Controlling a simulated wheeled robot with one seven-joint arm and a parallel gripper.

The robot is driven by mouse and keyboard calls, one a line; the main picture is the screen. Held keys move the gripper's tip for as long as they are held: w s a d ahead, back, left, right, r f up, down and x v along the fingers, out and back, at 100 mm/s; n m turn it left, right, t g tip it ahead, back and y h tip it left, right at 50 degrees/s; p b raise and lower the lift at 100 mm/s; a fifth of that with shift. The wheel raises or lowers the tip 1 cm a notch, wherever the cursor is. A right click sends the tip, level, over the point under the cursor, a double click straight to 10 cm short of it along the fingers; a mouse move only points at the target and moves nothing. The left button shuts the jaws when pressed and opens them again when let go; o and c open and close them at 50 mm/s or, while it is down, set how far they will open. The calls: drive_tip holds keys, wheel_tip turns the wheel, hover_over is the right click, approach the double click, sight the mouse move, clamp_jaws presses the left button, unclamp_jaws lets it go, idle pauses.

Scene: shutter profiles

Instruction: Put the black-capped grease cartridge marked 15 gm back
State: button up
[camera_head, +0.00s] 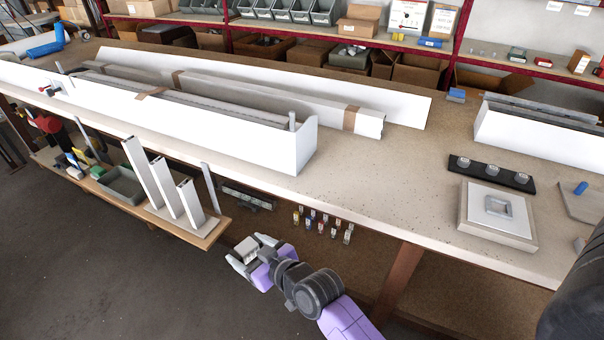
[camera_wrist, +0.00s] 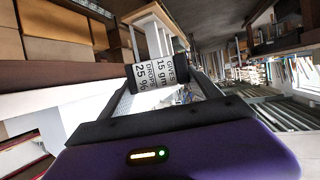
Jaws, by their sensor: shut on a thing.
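The cartridge (camera_wrist: 157,74) is between my fingertips in the wrist view. Its white label reads "GIVES 15 gm DROPS 25 %", and it has dark ends. My gripper (camera_wrist: 160,80) is shut on it, with one finger on each side. In the head view my gripper (camera_head: 243,249) is low in front of the bench, right of the wooden side board, and the pale held thing (camera_head: 247,246) is small there. Several small cartridges with coloured marks (camera_head: 322,224) stand in rows below the bench edge, right of my gripper. Their labels are too small to read.
The long bench (camera_head: 390,185) carries white profiles and a white trough (camera_head: 200,120). The wooden side board (camera_head: 205,234) holds upright white profile pieces and a grey tray (camera_head: 122,185). Open floor lies lower left.

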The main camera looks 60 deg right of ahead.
drive_tip(key=s+d+r+m+g+h+p, duration=0.15)
drive_tip(key=d+r, duration=0.25)
drive_tip(key=d, duration=0.4)
drive_tip(key=s+d+r+m+t+h+b, duration=0.15)
drive_tip(key=d+r, duration=0.25)
drive_tip(key=d, duration=0.4)
wheel_tip(320, 180, up, 15)
drive_tip(key=m+g+h+p, duration=0.3)
drive_tip(key=m+g+h, duration=0.2)
drive_tip(key=g, duration=0.1)
hover_over(375, 186)
drive_tip(key=shift+t, duration=0.4)
wheel_tip(375, 186, down, 19)
drive_tip(key=shift+a+r+p, duration=0.1)
drive_tip(key=shift+p, duration=0.35)
drive_tip(key=shift+f, duration=0.25)
drive_tip(key=o, duration=1.8)
drive_tip(key=shift+c, duration=0.2)
drive_tip(key=shift+r, duration=0.1)
